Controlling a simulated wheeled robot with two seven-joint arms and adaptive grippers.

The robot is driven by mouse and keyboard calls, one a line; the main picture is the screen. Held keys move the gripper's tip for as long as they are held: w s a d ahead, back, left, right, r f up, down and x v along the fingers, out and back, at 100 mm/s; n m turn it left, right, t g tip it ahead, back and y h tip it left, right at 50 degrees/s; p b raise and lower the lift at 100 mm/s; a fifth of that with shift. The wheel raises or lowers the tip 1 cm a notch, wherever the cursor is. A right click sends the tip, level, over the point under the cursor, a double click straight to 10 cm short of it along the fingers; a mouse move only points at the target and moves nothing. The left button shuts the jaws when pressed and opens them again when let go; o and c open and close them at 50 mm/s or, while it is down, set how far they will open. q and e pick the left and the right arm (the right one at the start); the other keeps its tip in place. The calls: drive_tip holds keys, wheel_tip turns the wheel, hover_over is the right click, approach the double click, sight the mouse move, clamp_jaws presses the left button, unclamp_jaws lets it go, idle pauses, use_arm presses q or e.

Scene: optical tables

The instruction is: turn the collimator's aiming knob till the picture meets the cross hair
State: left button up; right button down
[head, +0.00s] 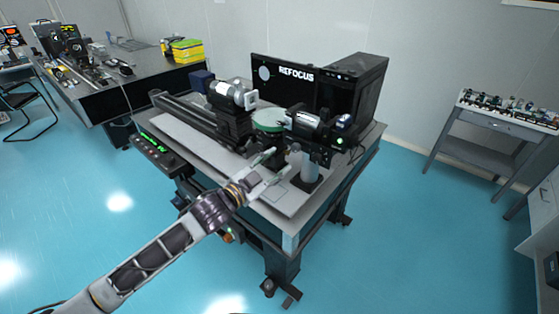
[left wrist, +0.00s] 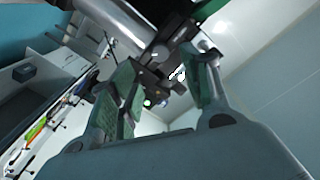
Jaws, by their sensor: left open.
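The optical bench stands on a grey table (head: 180,130) in the head view. A silver and white cylinder unit (head: 230,95) sits on its rail, and a black cylinder unit (head: 312,122) stands to the right on a post. I cannot tell which is the collimator, nor pick out the aiming knob. My left gripper (head: 279,162) is open and empty in front of the black unit, near its post. In the left wrist view, a dark mechanism with small knobs (left wrist: 160,72) shows beyond and between the green-padded fingers (left wrist: 165,85). My right gripper is not in view.
A dark monitor (head: 285,76) behind the bench reads "REFOCUS" beside a grey disc. A black panel with green digits (head: 160,150) is at the table's left edge.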

use_arm(q)
drive_tip(key=shift+v, duration=1.55)
drive_tip(key=shift+f, duration=0.1)
